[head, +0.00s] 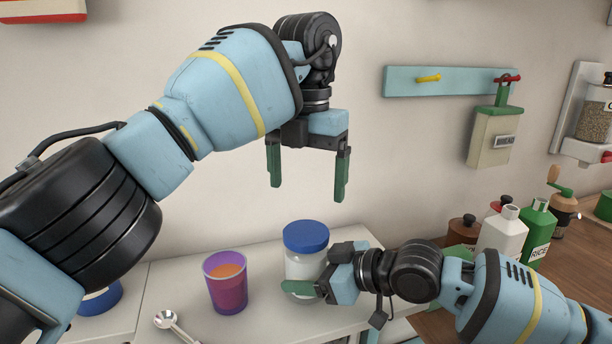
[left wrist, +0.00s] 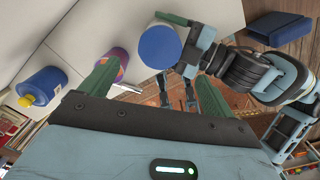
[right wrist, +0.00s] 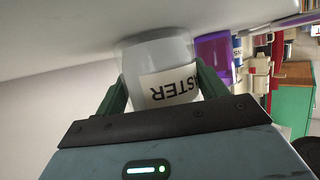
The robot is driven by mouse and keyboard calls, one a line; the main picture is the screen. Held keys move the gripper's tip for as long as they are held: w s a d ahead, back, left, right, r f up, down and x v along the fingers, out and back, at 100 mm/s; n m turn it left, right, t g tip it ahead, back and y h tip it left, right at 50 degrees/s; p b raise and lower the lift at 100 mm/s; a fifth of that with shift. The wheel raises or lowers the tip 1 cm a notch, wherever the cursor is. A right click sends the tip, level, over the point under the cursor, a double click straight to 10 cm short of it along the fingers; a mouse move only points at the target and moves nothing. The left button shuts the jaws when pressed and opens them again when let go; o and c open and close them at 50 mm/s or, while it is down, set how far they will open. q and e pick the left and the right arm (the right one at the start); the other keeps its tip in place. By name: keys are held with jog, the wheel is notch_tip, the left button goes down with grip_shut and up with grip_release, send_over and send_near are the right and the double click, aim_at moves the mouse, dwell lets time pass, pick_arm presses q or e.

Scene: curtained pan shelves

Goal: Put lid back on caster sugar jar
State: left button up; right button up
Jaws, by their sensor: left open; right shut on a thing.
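The caster sugar jar (head: 300,268) stands upright on the white counter, with a blue lid (head: 306,236) sitting on top. Its white label reading "ASTER" shows in the right wrist view (right wrist: 170,86). My right gripper (head: 303,287) is shut on the jar's body from the right, one green finger on each side in the right wrist view. My left gripper (head: 308,194) is open and empty, pointing down above the lid with a clear gap. The lid's round top shows in the left wrist view (left wrist: 160,47). How tightly the lid sits cannot be told.
A purple cup (head: 226,283) with orange contents stands just left of the jar. A metal spoon (head: 170,322) lies at the front left. Bottles (head: 503,230) and tins stand on the wooden counter at right.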

aim_at(306, 232)
pick_arm(q)
jog(key=shift+f, duration=0.1)
jog(key=shift+f, duration=3.95)
jog(key=c, duration=1.1)
jog(key=shift+m, duration=0.8)
jog(key=o, duration=1.2)
jog(key=shift+r, duration=0.1)
jog(key=shift+r, duration=3.7)
